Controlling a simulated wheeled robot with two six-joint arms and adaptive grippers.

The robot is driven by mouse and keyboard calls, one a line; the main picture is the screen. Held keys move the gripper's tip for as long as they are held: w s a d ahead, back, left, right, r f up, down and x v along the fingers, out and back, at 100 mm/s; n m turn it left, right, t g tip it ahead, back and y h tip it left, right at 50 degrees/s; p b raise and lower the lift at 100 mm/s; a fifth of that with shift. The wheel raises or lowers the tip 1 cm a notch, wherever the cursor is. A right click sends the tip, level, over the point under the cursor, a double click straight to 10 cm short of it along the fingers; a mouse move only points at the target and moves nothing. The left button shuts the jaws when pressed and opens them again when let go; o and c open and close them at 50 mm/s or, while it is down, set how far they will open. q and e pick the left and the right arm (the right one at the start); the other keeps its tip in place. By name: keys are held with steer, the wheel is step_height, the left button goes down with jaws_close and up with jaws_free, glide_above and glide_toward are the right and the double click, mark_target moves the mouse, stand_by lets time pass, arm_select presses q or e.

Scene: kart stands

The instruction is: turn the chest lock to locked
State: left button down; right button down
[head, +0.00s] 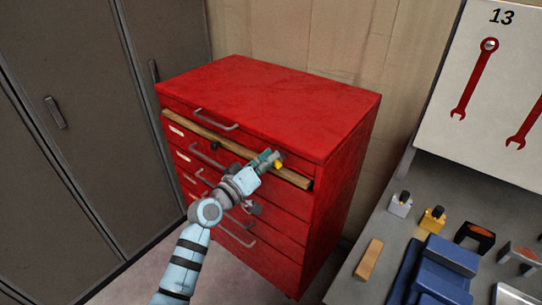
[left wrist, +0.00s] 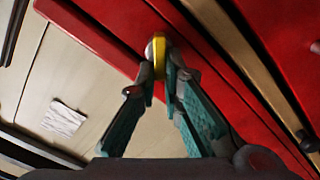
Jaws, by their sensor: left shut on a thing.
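The red tool chest (head: 265,85) stands in the middle of the head view, and its front also shows in the left wrist view (left wrist: 110,30). The chest lock (left wrist: 156,50), a round silver piece with a yellow bar, is on the front near the right edge. Its yellow part shows in the head view (head: 279,165). My left gripper (head: 270,158) is at the lock, and its fingertips (left wrist: 160,75) are closed on the yellow bar. The fingers partly cover the lock, and I cannot tell its setting. My right gripper is not in view.
A wooden strip (head: 228,144) with a black knob (head: 215,145) crosses the chest front below the top drawer handle (head: 216,120). Grey lockers (head: 70,130) stand left. A workbench (head: 345,290) with a blue vise (head: 445,270) and small items is at right.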

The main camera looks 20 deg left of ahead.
arm_select(q)
steer(key=shift+w+a+f+n+p, duration=0.1)
steer(key=shift+f+n+p, duration=0.2)
steer(key=shift+n, duration=1.25)
steer(key=shift+s+a+f+n+p, duration=0.15)
steer(key=shift+n+p, duration=0.25)
steer(key=shift+n, duration=1.2)
steer(key=shift+w+f+n+p, duration=0.15)
steer(key=shift+f+n+p, duration=0.15)
steer(key=shift+n, duration=1.25)
steer(key=c, duration=1.8)
jaws_free()
steer(key=shift+o, duration=0.4)
steer(key=shift+a, duration=0.1)
steer(key=v, duration=1.2)
